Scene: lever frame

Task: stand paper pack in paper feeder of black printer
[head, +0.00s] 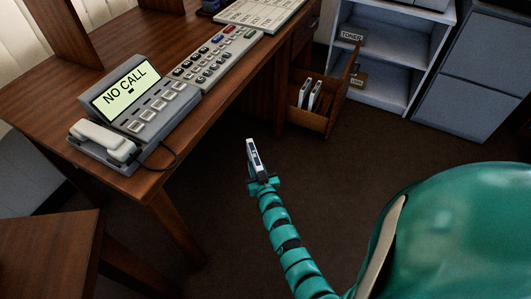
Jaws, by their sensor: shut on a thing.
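My gripper (262,184), at the end of my teal segmented arm, is shut on a thin, pale, upright slab with a dark marked face, which I take to be the paper pack (254,156). The pack stands up from the jaws, slightly tilted, over the brown floor and to the right of the desk. Its lower end is hidden by the jaws. I cannot make out a black printer or its paper feeder in this view.
A wooden desk (60,92) carries a phone console (155,103) and a button panel (213,58). An open drawer (308,119) holds thin pale slabs. A grey shelf (372,92) with small labels and grey cabinets (470,85) stand behind. The carpet around the gripper is clear.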

